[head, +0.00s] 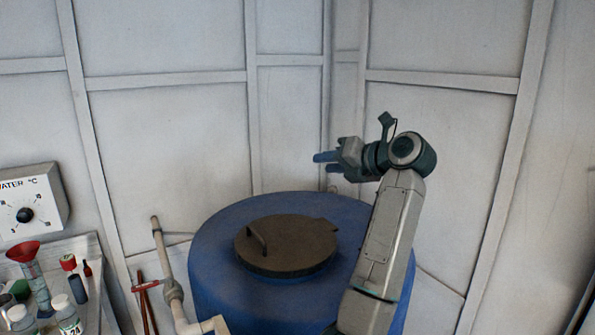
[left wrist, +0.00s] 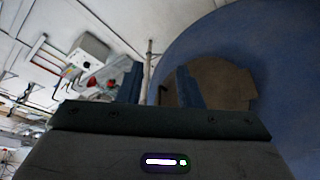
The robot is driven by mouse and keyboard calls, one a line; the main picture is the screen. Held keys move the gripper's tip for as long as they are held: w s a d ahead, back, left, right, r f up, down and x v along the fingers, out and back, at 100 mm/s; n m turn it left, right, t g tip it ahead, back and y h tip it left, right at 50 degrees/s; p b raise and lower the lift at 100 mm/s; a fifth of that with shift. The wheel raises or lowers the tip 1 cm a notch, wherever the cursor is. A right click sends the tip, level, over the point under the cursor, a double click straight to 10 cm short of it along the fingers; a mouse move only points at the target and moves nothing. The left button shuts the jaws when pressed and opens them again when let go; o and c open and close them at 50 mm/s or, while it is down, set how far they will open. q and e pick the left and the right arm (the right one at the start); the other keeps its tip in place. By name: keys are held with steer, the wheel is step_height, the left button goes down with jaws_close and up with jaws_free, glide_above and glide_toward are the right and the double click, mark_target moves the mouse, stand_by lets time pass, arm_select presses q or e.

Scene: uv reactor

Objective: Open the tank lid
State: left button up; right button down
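The tank (head: 215,250) is a large blue drum in the middle of the head view. Its round dark brown lid (head: 290,250) lies flat on top, with a bar handle (head: 257,240) near its left edge. My left gripper (head: 322,162) is above and behind the lid, apart from it, with its blue fingers pointing left. In the left wrist view, the fingers (left wrist: 159,88) stand apart with nothing between them. The lid (left wrist: 228,82) there is partly hidden behind the right finger, on the blue tank (left wrist: 285,50). My right gripper is not in view.
A pipe (head: 165,262) and a red valve handle (head: 146,286) stand left of the tank. A water temperature dial box (head: 38,200) and a bench with bottles (head: 68,312) and a red funnel (head: 23,251) are at far left. Pale panelled walls (head: 165,140) stand behind.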

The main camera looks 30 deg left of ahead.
arm_select(q)
steer(key=b+x, duration=0.1)
steer(key=x, duration=0.9)
steer(key=shift+a, duration=0.35)
steer(key=c, duration=0.5)
jaws_close()
stand_by(0.3)
steer(key=shift+c, duration=0.6)
jaws_free()
